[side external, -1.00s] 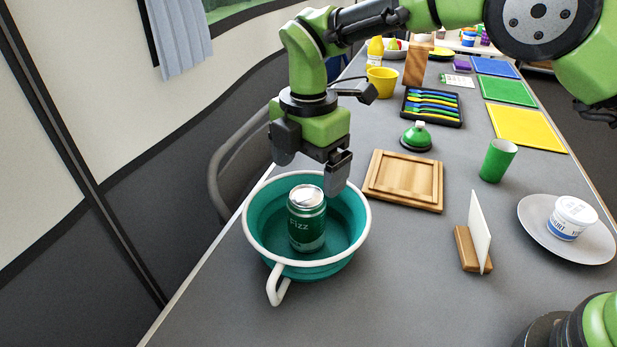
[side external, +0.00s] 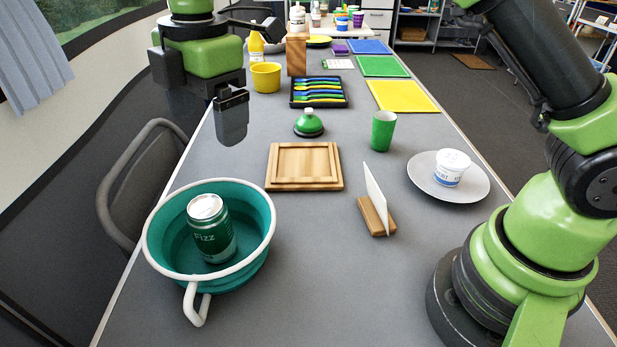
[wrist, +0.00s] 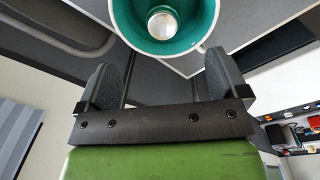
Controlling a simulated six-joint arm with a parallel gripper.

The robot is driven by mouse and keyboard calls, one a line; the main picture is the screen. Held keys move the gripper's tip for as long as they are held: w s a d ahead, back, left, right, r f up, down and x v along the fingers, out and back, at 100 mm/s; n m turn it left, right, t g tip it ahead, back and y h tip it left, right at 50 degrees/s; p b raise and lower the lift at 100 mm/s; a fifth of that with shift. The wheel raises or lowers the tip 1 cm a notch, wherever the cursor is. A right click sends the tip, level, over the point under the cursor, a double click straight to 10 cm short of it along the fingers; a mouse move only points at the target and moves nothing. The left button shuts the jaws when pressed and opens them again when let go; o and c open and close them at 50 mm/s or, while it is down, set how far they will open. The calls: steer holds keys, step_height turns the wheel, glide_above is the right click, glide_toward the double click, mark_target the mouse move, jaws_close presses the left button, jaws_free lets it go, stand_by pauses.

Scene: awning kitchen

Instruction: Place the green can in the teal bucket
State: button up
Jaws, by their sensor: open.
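The green can (side external: 213,232) stands inside the teal bucket (side external: 262,225), slightly tilted in the picture, with its silver top up. The bucket has a white rim and a white handle and sits near the table's left edge. In the wrist view the teal bucket (wrist: 205,12) is at the top, with the can's silver top (wrist: 163,24) inside it. My gripper (side external: 202,115) is open and empty, above and beyond the bucket, clear of the can. Its two fingers also show apart in the wrist view (wrist: 165,85).
A wooden tray (side external: 333,184), a wooden holder with a white card (side external: 373,198) and a green bell (side external: 309,123) stand beyond and right of the bucket. A green cup (side external: 383,131) and a plate (side external: 478,188) with a white tub are farther right. The front middle table is clear.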

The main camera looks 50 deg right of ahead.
steer(key=s+d+r+m+t+y, duration=0.1)
steer(key=s+d+r+m+t, duration=0.2)
steer(key=s+d+r+m, duration=0.8)
steer(key=s+d+f+m+t, duration=0.1)
steer(key=s+d+m, duration=0.1)
steer(key=s+m, duration=0.3)
steer(key=s+d+f+m+t, duration=0.2)
steer(key=s+m, duration=0.4)
steer(key=m, duration=0.1)
steer(key=shift+s+t, duration=0.15)
steer(key=shift+t, duration=0.15)
